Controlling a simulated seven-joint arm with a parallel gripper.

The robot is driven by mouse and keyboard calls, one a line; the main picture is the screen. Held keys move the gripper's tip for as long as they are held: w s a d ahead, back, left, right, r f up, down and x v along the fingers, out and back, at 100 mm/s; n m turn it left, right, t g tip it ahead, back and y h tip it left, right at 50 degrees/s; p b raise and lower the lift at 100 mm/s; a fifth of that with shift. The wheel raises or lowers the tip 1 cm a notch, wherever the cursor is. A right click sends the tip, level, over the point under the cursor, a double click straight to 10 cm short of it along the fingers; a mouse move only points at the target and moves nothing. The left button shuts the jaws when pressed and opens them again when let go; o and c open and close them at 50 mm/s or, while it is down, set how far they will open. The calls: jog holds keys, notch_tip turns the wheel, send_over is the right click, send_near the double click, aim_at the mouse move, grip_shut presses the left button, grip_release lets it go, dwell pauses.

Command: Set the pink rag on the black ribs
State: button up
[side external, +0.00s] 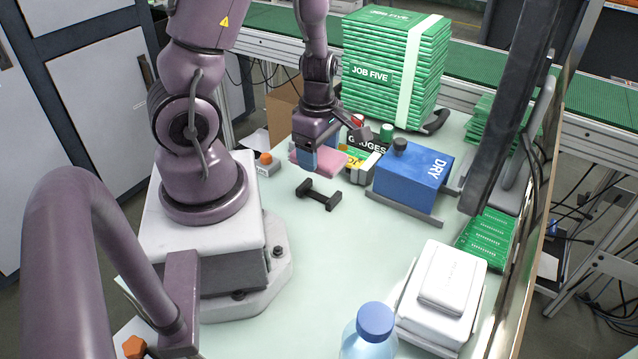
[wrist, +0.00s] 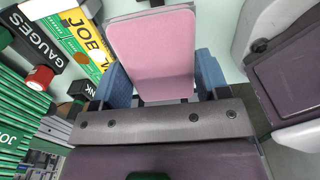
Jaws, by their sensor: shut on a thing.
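The pink rag (side external: 326,164) is a flat, folded rectangular pad. My gripper (side external: 316,155) is shut on it, and the wrist view shows the rag (wrist: 152,50) between the blue fingers of my gripper (wrist: 160,82). The rag sticks out past the fingertips and looks held above the bench, though its exact height is hard to tell. The black ribs (side external: 318,194), two short bars joined by a rod, stand on the bench just in front of the rag in the side view. Nothing lies on them. In the wrist view the rag hides most of that area.
A blue DRY box (side external: 412,175) stands right of the ribs. Labelled GAUGES and JOB blocks (wrist: 88,42) sit close beside my gripper. A tall green JOB FIVE stack (side external: 390,70) is behind. White cases (side external: 440,290) and a bottle (side external: 370,335) are in front; the bench middle is clear.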

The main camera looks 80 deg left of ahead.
jog(key=shift+f, duration=3.5)
jog(key=shift+f, duration=0.15)
jog(key=o, duration=0.8)
jog(key=shift+o, duration=0.2)
